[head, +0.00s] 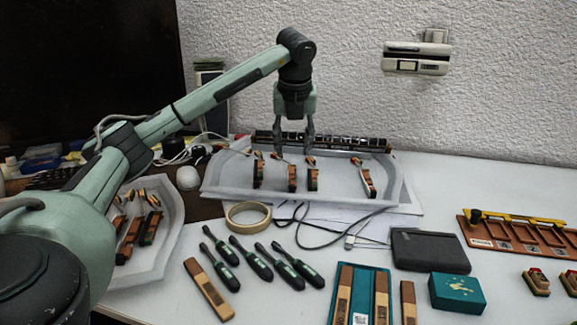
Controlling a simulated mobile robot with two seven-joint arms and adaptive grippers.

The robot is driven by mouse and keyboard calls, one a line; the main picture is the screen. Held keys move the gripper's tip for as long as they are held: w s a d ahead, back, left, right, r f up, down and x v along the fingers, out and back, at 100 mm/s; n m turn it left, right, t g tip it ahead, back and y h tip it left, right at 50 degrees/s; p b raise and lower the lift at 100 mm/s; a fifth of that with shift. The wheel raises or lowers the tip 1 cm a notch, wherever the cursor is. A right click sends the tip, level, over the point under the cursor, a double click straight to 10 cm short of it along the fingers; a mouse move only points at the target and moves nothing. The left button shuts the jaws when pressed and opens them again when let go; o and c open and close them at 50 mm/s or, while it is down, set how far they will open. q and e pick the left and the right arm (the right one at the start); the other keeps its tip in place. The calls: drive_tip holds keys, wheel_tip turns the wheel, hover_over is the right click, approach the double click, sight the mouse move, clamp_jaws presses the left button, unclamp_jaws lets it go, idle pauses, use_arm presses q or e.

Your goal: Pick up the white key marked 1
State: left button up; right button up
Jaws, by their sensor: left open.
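My left gripper (294,138) points down above the middle of a pale grey tray (225,194). Its two fingers are apart with nothing seen held between them. Long wooden key-like pieces lie at the front of the table. One loose wooden piece (208,289) lies left of centre. Others lie in a green holder (362,277), with another wooden piece (408,303) just right of it. I cannot read a number 1 on any of them, so which is the key marked 1 is unclear. My right gripper is out of view.
The grey tray holds several hammer-like parts (292,177), with a dark rail (325,143) behind. A second tray (172,240) is at left. A tape roll (248,215), several green-handled tools (258,265), a cable, a black case (430,250) and a teal box (457,292) lie in front.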

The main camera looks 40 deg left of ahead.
sight(291, 171)
use_arm(q)
drive_tip(key=shift+w+a+f, duration=0.1)
drive_tip(key=shift+a+f, duration=0.1)
drive_tip(key=shift+f, duration=0.1)
drive_tip(key=shift+a+x, duration=0.2)
drive_tip(key=shift+x, duration=3.2)
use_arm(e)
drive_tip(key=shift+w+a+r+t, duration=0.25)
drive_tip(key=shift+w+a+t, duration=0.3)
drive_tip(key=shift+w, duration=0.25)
use_arm(q)
drive_tip(key=shift+f, duration=0.15)
clamp_jaws()
